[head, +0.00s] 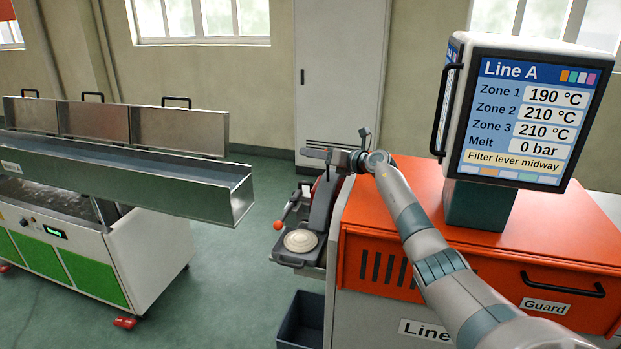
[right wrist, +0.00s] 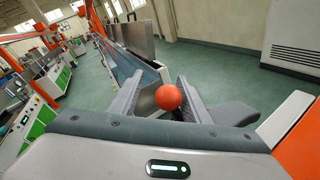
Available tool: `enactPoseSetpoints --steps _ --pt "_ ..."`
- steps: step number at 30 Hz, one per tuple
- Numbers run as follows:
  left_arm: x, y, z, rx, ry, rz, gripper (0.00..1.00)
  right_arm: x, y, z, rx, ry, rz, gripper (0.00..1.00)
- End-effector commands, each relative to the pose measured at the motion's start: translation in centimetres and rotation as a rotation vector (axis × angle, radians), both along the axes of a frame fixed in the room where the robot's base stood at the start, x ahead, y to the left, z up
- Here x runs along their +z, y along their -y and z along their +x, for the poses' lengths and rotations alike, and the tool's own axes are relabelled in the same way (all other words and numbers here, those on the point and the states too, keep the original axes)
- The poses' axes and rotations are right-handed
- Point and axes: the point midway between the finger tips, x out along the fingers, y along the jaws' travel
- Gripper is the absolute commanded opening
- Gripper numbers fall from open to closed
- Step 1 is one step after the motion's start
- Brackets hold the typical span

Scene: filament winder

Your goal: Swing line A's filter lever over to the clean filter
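The filter lever's orange-red ball knob (head: 278,225) sticks out at the left end of the orange Line A machine. Beside it a round cream filter disc (head: 300,241) lies in a grey holder; I cannot tell whether it is the clean one. My right gripper (head: 308,154) is above and to the right of the knob, with a gap between them in the head view. In the right wrist view the knob (right wrist: 168,97) shows between the two spread fingers, closer to the right one. The fingers are open and hold nothing. My left gripper is out of view.
The Line A screen (head: 525,120) reads "Filter lever midway" and 0 bar. The orange guard (head: 480,260) lies beneath my right arm. A dark bin (head: 302,320) stands on the floor below the disc. A long metal trough (head: 130,175) is at left, with clear floor between.

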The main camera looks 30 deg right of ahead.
Motion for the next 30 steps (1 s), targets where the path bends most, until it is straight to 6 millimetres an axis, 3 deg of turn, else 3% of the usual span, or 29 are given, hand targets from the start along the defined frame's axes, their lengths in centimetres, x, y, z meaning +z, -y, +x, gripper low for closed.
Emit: enactPoseSetpoints --steps 3,8,14,21,30 --pt "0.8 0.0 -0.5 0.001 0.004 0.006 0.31 -0.2 -1.8 -1.0 0.006 0.036 -0.038 0.41" --pt "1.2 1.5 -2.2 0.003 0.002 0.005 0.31 -0.7 -2.5 -3.1 0.005 0.088 -0.087 0.41" --pt "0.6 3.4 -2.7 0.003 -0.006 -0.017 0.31 -1.8 -4.6 -4.6 0.003 0.146 -0.157 0.41" --pt "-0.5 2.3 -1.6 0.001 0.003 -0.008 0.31 -2.7 -6.6 -6.0 0.000 0.203 -0.231 0.41" --pt "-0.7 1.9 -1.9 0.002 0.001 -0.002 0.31 -2.8 -6.8 -6.7 -0.002 0.224 -0.252 0.41"
